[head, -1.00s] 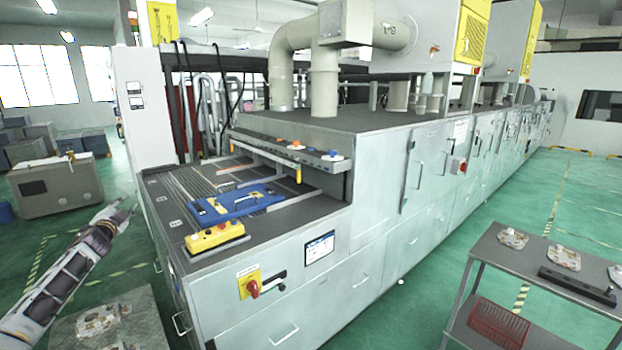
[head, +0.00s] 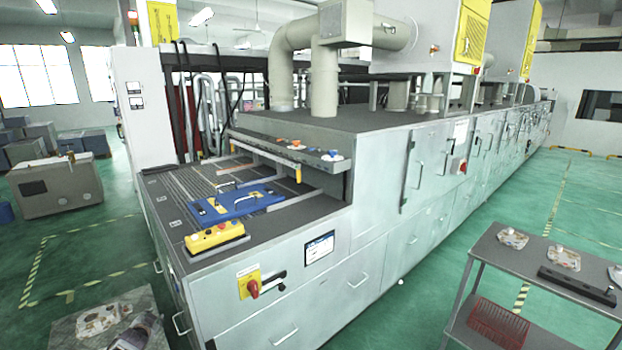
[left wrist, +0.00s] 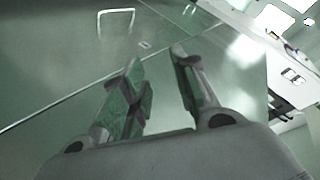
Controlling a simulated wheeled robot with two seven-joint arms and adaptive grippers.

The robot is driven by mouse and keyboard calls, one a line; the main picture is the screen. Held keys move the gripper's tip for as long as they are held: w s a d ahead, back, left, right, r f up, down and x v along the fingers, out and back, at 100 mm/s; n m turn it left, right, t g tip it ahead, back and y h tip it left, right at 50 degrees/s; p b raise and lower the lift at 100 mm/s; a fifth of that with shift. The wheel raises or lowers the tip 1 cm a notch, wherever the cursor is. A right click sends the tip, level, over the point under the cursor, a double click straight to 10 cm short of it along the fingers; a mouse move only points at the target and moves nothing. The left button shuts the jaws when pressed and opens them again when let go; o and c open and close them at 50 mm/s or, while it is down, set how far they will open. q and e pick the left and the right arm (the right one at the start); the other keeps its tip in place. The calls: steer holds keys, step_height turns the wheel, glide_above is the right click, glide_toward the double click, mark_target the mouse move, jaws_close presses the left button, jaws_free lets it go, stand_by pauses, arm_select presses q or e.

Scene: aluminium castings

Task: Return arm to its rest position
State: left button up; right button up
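My left gripper (left wrist: 156,58) shows in the left wrist view with its two fingers apart and nothing between them. It faces a grey metal panel (left wrist: 60,65) with a handle. The left arm that reached in from the left earlier is gone from that place in the head view. My right arm and gripper are not in view.
A long grey machine (head: 390,220) fills the middle, with a blue tool (head: 238,202) and a yellow control box (head: 214,237) on its bed. A low table (head: 70,328) with castings is at bottom left. A grey cart (head: 490,250) with castings stands right.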

arm_select(q)
steer(key=s+d+f+g+h, duration=0.1)
steer(key=s+d+f+g, duration=0.1)
steer(key=s+d+f, duration=0.6)
steer(key=s+d+f+n+g+h, duration=0.1)
steer(key=s+d+f, duration=0.3)
steer(key=s+f, duration=0.75)
steer(key=s+d+f+g, duration=0.2)
steer(key=s+d+f, duration=0.3)
steer(key=s+f, duration=0.5)
steer(key=s+d+f+g, duration=0.1)
steer(key=s+d+f, duration=0.3)
steer(key=s, duration=0.8)
steer(key=s+d+f+g+h, duration=0.1)
steer(key=s+d, duration=0.5)
steer(key=s, duration=0.6)
steer(key=s+d+f+n+g+h, duration=0.1)
steer(key=s+d+f+g, duration=0.2)
steer(key=s, duration=0.9)
step_height(320, 180, down, 4)
steer(key=shift+s+d+r, duration=0.2)
steer(key=shift+s+d, duration=0.05)
steer(key=shift+d, duration=0.95)
steer(key=shift+f, duration=0.1)
step_height(320, 180, down, 2)
steer(key=shift+w+b, duration=0.1)
steer(key=shift+b, duration=0.95)
steer(key=shift+f, duration=0.1)
